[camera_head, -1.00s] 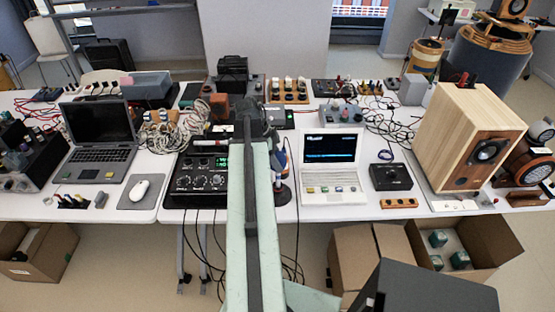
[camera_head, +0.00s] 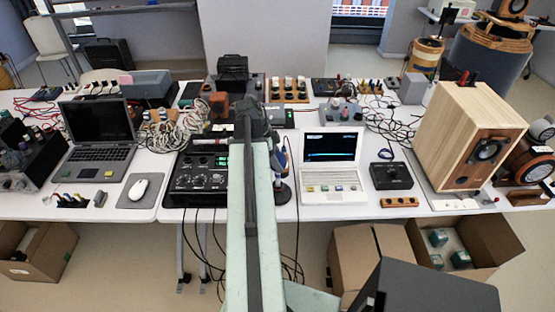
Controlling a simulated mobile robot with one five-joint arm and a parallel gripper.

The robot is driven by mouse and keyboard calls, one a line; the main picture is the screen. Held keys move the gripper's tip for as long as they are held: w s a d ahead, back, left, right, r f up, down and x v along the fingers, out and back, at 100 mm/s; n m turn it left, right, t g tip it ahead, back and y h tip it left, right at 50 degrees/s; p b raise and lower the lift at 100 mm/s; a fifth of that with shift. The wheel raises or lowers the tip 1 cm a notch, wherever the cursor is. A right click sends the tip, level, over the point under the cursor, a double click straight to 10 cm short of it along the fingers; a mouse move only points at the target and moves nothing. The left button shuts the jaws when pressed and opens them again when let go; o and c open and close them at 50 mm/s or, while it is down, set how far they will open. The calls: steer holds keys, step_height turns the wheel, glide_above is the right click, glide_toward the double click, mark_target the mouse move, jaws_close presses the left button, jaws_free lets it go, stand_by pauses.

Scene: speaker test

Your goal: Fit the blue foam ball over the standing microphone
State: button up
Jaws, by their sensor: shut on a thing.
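My arm runs up the middle of the view, and my gripper (camera_head: 252,119) is at its dark far end above the white table. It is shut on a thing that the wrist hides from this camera. I cannot make out the blue foam ball. Just right of my arm, a dark round base (camera_head: 283,194) stands on the table, with a slim bluish and dark upright part (camera_head: 281,160) above it. This may be the standing microphone. My arm partly covers it, so I cannot tell whether anything touches its top.
A black mixer box (camera_head: 197,179) lies left of my arm. A white laptop (camera_head: 331,165) and a black knob box (camera_head: 390,176) stand to the right. A wooden speaker (camera_head: 457,135) is farther right. Cables and small devices crowd the back of the table.

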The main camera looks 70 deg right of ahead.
steer(key=shift+f, duration=0.25)
steer(key=o, duration=1.4)
steer(key=shift+r, duration=0.1)
steer(key=p+v, duration=0.7)
steer(key=v, duration=0.1)
